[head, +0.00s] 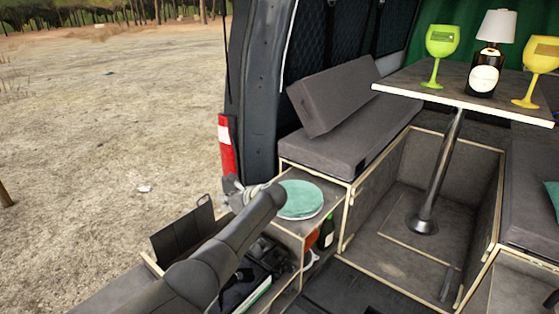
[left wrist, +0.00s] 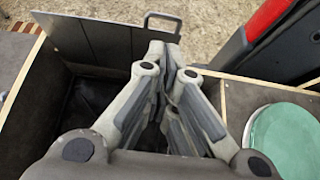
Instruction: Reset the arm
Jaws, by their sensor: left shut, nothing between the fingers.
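My left arm comes in from the bottom left of the head view, and its gripper (head: 236,189) is partly hidden behind the wrist. It is beside a stack of plates with a teal top (head: 299,199) on the low cabinet at the van's rear. In the left wrist view the left gripper (left wrist: 172,60) is shut and empty. It hangs over an open compartment, and the teal plate (left wrist: 284,138) lies to its right. My right gripper is not in view.
A table (head: 455,92) holds a green goblet (head: 441,42), a yellow goblet (head: 540,57) and a lamp-topped bottle (head: 487,70). Its metal post (head: 440,170) stands in the footwell. A dark bottle (head: 327,230) is in the cabinet's shelf. A dark open flap (head: 183,229) stands left of the arm.

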